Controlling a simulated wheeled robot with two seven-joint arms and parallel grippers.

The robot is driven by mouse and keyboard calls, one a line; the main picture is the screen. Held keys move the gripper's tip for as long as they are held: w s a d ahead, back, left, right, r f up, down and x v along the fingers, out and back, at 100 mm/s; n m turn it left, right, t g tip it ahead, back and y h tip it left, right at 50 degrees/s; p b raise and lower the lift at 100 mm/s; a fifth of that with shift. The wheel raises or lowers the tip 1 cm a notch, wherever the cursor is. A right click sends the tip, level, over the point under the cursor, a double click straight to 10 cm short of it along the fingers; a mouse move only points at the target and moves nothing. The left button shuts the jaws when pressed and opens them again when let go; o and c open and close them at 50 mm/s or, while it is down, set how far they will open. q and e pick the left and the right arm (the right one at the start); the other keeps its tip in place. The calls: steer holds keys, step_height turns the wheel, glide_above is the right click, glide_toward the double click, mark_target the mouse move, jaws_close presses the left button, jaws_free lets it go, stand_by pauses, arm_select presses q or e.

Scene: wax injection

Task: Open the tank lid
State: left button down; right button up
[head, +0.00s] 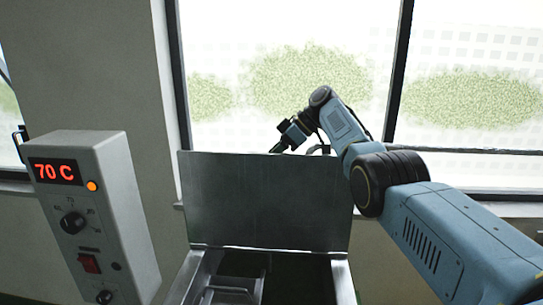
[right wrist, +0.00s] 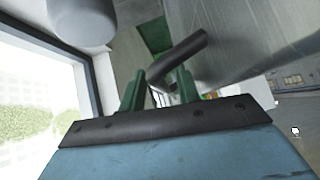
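The metal tank (head: 343,280) is at the bottom centre of the head view. Its flat grey lid (head: 265,205) stands upright at the tank's back, so the tank is open at the top. My right arm reaches over behind the lid, with my right gripper (head: 281,144) at the lid's top edge, its tips partly hidden. In the right wrist view, the green fingers of my right gripper (right wrist: 158,90) are spread apart. A dark bar (right wrist: 178,58), seemingly the lid's handle, shows near and between them; I cannot tell whether it touches a finger. My left gripper is not identifiable.
A grey control box (head: 95,215) with a red 70 C display, knobs and a red switch stands left of the tank. A large window (head: 290,70) is behind the lid. A small dark item (head: 20,138) shows at the left edge, too little to identify.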

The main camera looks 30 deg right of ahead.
steer(key=shift+r, duration=0.15)
steer(key=p+v, duration=0.3)
steer(key=v, duration=1)
steer(key=shift+s+p, duration=0.15)
steer(key=shift+p, duration=0.2)
steer(key=shift+d, duration=0.1)
